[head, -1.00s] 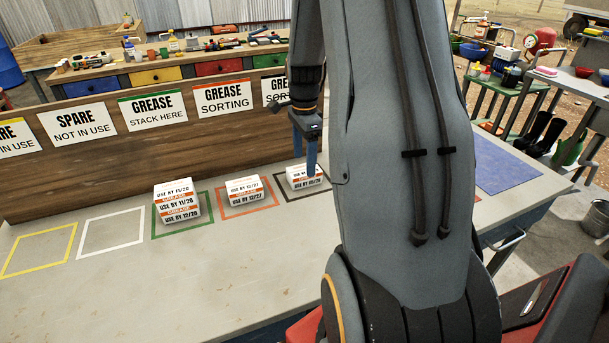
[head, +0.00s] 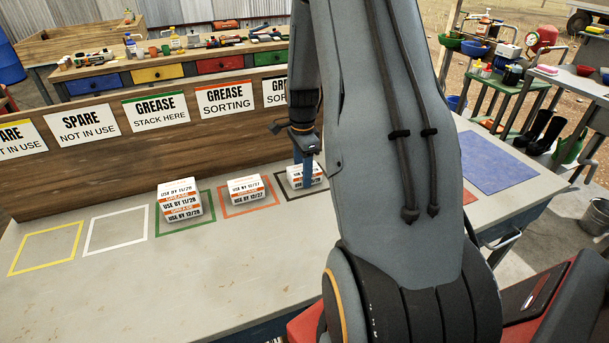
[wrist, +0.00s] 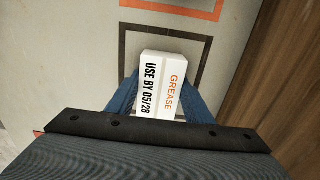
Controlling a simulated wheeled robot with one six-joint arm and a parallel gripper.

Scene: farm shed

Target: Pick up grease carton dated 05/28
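The white grease carton (wrist: 160,85) with an orange GREASE word reads USE BY 05/28 in the wrist view. It sits inside the dark square outline on the bench. In the head view the same carton (head: 318,176) is partly hidden by my gripper (head: 307,176). My gripper's two blue fingers (wrist: 161,88) stand on either side of the carton, low and close to its sides. I cannot see clear contact, and the carton rests at bench level.
Several stacked cartons (head: 180,202) stand in the green square. The white (head: 116,209) and yellow (head: 21,270) outlines are empty. A wooden board (head: 90,173) with signs rises behind the squares.

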